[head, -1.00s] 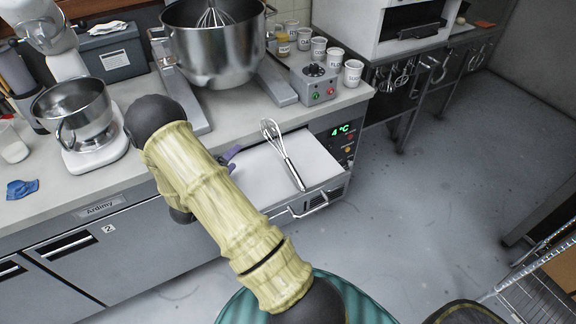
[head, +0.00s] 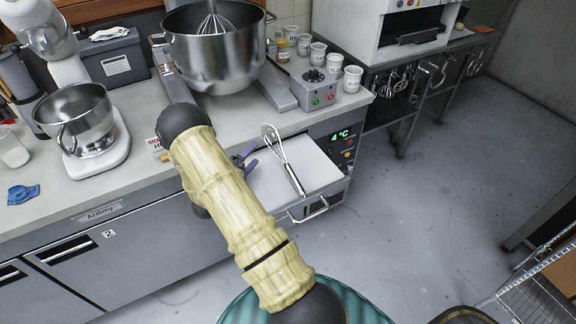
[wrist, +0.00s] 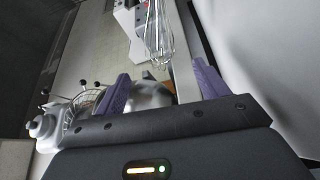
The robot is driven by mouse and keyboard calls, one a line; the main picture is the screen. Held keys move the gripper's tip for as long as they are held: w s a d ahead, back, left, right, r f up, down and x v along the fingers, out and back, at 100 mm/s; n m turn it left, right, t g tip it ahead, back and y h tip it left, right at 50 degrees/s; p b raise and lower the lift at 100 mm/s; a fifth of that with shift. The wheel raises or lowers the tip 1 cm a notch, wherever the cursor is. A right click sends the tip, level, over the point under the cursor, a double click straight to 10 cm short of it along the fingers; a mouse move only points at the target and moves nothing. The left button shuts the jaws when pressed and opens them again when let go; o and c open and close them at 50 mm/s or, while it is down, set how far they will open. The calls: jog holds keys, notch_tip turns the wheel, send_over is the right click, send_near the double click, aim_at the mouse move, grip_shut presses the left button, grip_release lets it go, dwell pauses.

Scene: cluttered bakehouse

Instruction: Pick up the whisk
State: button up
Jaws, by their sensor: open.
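The metal whisk (head: 282,160) lies on the white top of a pulled-out drawer (head: 312,163) under the counter, its wire end toward the counter and its handle toward the drawer front. My gripper (wrist: 160,80) is open, with two purple fingers spread and nothing between them. In the wrist view, the whisk's wires (wrist: 157,35) show beyond the fingertips, near the middle of the gap. In the head view, a purple finger (head: 249,162) shows just left of the whisk, apart from it. My arm hides the rest of the gripper there.
A large steel mixing bowl (head: 213,55) with another whisk inside stands on the counter behind. A control box (head: 317,92) and several labelled cups (head: 352,79) stand to its right. A white mixer with a bowl (head: 76,118) is at left. The floor at right is open.

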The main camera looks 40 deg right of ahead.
aim_at(272, 136)
jog(key=x, duration=0.5)
jog(key=shift+d+p, duration=0.3)
jog(key=shift+p, duration=0.05)
jog(key=shift+p+x, duration=0.7)
jog(key=shift+x, duration=1.9)
jog(key=shift+s, duration=0.1)
jog(key=c, duration=1.2)
jog(key=shift+o, duration=0.2)
jog(key=shift+r, duration=0.2)
